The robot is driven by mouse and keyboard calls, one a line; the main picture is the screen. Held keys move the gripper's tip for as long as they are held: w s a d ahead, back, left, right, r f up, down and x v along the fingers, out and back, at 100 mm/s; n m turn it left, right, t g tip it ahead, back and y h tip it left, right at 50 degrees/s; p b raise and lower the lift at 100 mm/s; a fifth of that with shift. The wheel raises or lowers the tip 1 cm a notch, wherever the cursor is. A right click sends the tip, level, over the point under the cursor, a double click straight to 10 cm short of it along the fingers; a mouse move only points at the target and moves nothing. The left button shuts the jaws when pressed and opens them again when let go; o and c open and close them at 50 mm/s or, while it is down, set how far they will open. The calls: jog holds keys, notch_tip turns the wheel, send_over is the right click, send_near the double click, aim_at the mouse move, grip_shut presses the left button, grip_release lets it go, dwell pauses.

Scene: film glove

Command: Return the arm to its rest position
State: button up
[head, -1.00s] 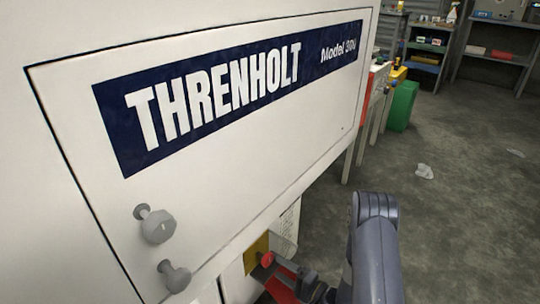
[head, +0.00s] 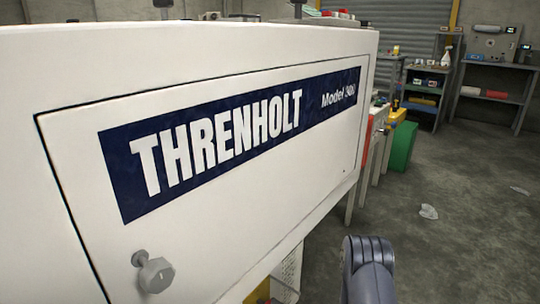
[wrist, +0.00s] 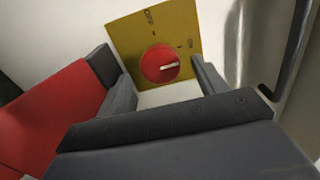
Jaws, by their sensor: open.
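My gripper (wrist: 165,85) shows in the wrist view with its two fingers apart. A round red knob (wrist: 153,66) with a white pointer sits on a yellow plate (wrist: 185,20) between and beyond the fingertips. The pointer is turned to the right; OFF is printed at the plate's upper left. I cannot tell whether a finger touches the knob. In the head view my arm (head: 368,272) rises at the bottom, right of the white THRENHOLT machine (head: 250,215). My gripper is out of that view, and a bit of the yellow plate shows at the bottom edge.
A red surface (wrist: 45,120) lies left of my gripper in the wrist view. A green bin (head: 402,147) and shelves (head: 495,80) stand farther back. The concrete floor (head: 470,220) at right is mostly open.

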jog(key=p+v, duration=0.2)
jog(key=v, duration=0.7)
jog(key=b+x, duration=0.3)
jog(key=x, duration=0.7)
jog(key=shift+w+a, duration=0.1)
jog(key=shift+a, duration=0.2)
jog(key=shift+d+n, duration=0.1)
jog(key=shift+n, duration=0.7)
jog(key=n, duration=0.7)
jog(key=shift+n+b, duration=0.35)
jog(key=shift+n, duration=0.05)
jog(key=n, duration=0.4)
jog(key=shift+n, duration=2.3)
